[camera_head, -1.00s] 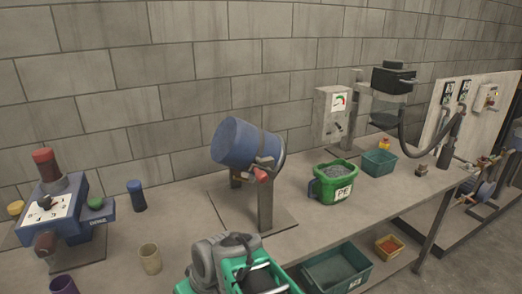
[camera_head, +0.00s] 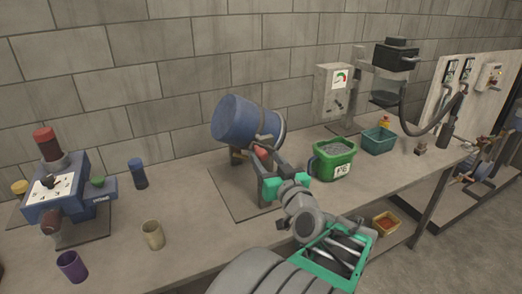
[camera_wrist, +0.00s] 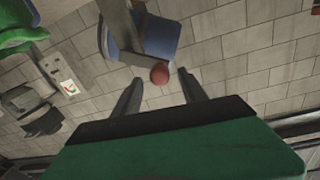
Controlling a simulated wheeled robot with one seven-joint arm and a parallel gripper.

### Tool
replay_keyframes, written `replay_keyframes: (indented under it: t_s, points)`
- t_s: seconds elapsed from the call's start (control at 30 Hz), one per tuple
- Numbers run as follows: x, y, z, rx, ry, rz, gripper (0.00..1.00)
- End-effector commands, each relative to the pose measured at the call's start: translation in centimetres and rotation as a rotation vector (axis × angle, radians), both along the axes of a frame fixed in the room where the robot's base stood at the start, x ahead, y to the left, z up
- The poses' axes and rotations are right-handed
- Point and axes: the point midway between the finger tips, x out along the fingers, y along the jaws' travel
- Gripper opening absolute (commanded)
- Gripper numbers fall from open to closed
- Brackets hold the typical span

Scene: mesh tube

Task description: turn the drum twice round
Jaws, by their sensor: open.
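The blue drum (camera_head: 247,120) hangs tilted in a grey stand on a base plate on the bench. A red knob (camera_head: 262,153) shows at its near side, beside the stand post. My gripper (camera_head: 268,172) is at the near side of the stand, close to the knob, and partly hides the post. In the wrist view my gripper (camera_wrist: 160,88) has its two fingers apart, with the red knob (camera_wrist: 159,74) just beyond and between the tips. The drum shows behind it in the wrist view (camera_wrist: 160,38). I cannot tell whether a finger touches the knob.
A green bucket (camera_head: 333,160) stands just right of the drum stand, with a teal bin (camera_head: 378,141) beyond it. A blue machine (camera_head: 62,190) and cups, one beige (camera_head: 153,235), stand to the left. The bench between is clear.

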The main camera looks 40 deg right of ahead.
Motion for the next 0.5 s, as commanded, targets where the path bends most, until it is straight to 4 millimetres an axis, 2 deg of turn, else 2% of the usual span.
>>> replay_keyframes:
  t_s: [0.03,0.2,0.5]
  points:
    - [1.1,-0.2,0.3,0.004,0.001,0.007,0.50]
    - [3.5,-1.1,0.2,0.002,0.002,0.004,0.50]
    - [4.1,-1.5,0.0,-0.001,0.001,0.000,0.50]
